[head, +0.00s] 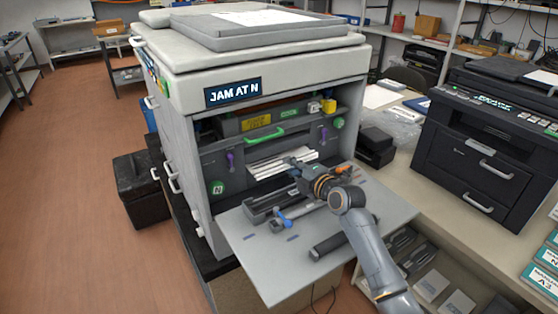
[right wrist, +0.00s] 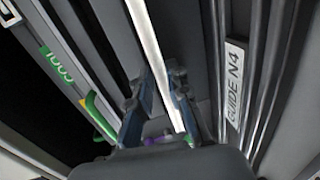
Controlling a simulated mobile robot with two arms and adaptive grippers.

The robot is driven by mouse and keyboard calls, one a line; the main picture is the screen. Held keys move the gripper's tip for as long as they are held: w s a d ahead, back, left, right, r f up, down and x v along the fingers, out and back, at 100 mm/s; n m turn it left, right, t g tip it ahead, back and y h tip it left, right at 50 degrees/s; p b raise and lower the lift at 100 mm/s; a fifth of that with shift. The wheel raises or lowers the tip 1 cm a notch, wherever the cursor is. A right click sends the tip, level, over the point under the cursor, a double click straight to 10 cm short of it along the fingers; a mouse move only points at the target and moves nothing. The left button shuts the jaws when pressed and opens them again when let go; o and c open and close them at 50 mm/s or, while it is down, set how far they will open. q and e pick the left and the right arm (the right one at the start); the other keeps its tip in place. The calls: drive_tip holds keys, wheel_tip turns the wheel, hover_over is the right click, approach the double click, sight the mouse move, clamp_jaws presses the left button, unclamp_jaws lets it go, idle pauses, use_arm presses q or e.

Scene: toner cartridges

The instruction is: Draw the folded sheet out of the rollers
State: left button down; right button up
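The folded sheet (head: 272,167) shows as white pleats in the open front of the large grey printer (head: 262,65), whose display (head: 233,92) reads "JAM AT N". My right gripper (head: 294,162) reaches in from the lower right, at the right part of the sheet. In the right wrist view a long white strip (right wrist: 150,45), seemingly the sheet's edge, runs between the fingers of the right gripper (right wrist: 158,90). Dark gaps show beside the strip, so the fingers look open around it. The rollers are hard to make out. My left gripper is out of view.
The lowered front panel (head: 258,262) carries a dark bar and a blue lever (head: 285,220). A green handle (head: 265,135) and purple levers (head: 230,161) sit around the opening. A label "GUIDE N4" (right wrist: 235,82) lies right of the fingers. A black printer (head: 487,150) stands at right.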

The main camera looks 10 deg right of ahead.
drive_tip(key=shift+f+p+v, duration=0.2)
drive_tip(key=shift+p+v, duration=0.05)
drive_tip(key=shift+v, duration=0.55)
drive_tip(key=shift+f+p+v, duration=0.2)
drive_tip(key=shift+p+v, duration=0.1)
drive_tip(key=shift+v, duration=0.55)
drive_tip(key=shift+f+p+v, duration=0.2)
drive_tip(key=shift+p+v, duration=0.05)
drive_tip(key=shift+v, duration=1.4)
drive_tip(key=shift+c, duration=0.6)
drive_tip(key=shift+f, duration=0.1)
drive_tip(key=shift+s+d+r+p, duration=0.15)
drive_tip(key=shift+s+r+p, duration=0.25)
drive_tip(key=shift+p, duration=0.3)
drive_tip(key=s+d+r+p, duration=0.1)
drive_tip(key=s+r+p, duration=0.3)
drive_tip(key=s, duration=0.1)
drive_tip(key=shift+d+p, duration=0.4)
drive_tip(key=shift+w+r, duration=0.1)
